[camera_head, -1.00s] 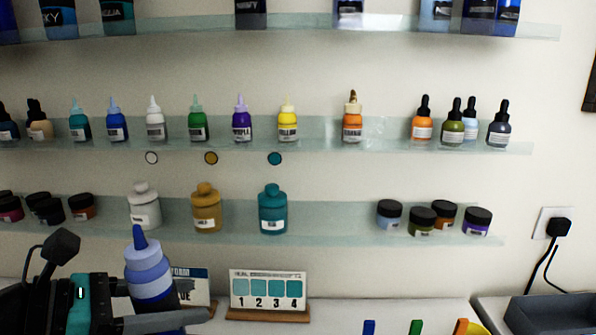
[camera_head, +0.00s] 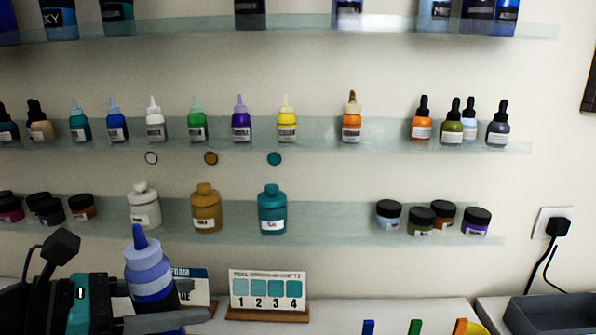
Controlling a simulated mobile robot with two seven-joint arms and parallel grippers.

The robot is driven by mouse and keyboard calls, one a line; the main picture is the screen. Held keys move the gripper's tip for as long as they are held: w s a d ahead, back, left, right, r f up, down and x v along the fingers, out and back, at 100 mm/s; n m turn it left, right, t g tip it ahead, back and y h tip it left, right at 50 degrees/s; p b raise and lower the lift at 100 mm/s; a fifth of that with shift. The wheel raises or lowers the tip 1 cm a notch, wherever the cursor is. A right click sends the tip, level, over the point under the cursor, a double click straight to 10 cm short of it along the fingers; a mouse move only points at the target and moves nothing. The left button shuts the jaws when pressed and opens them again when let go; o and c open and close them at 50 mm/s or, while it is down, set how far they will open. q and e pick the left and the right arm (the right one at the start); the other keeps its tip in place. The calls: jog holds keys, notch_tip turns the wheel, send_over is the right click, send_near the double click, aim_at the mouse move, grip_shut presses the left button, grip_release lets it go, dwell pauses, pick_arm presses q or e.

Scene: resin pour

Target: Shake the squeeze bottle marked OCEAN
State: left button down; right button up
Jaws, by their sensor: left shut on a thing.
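My left gripper (camera_head: 160,318) is at the lower left of the head view, shut on a squeeze bottle (camera_head: 149,268). The bottle has a dark blue pointed nozzle and a body in bands of light and darker blue. It stands nearly upright, in front of a small sign on the counter. The gripper fingers cover its lower part, and I cannot read any name on it. My right gripper is not in view.
A card with several teal swatches (camera_head: 268,288) stands on the counter (camera_head: 340,312) right of the bottle. Glass shelves (camera_head: 330,220) with several bottles and jars line the wall behind. A dark tray (camera_head: 552,314) is at the lower right.

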aim_at(186, 334)
pick_arm(q)
notch_tip(186, 334, down, 7)
jog(key=shift+r, duration=0.2)
notch_tip(186, 334, up, 6)
jog(key=shift+r, duration=0.15)
jog(key=shift+f, duration=0.35)
notch_tip(186, 334, down, 5)
jog(key=shift+r, duration=0.1)
notch_tip(186, 334, up, 6)
jog(key=shift+f, duration=0.15)
notch_tip(186, 334, down, 6)
jog(key=shift+f, duration=0.15)
jog(key=shift+r, duration=0.4)
notch_tip(186, 334, up, 5)
jog(key=shift+r, duration=0.2)
notch_tip(186, 334, down, 6)
jog(key=shift+f, duration=0.2)
jog(key=shift+s+d+r, duration=0.1)
jog(key=shift+r, duration=0.05)
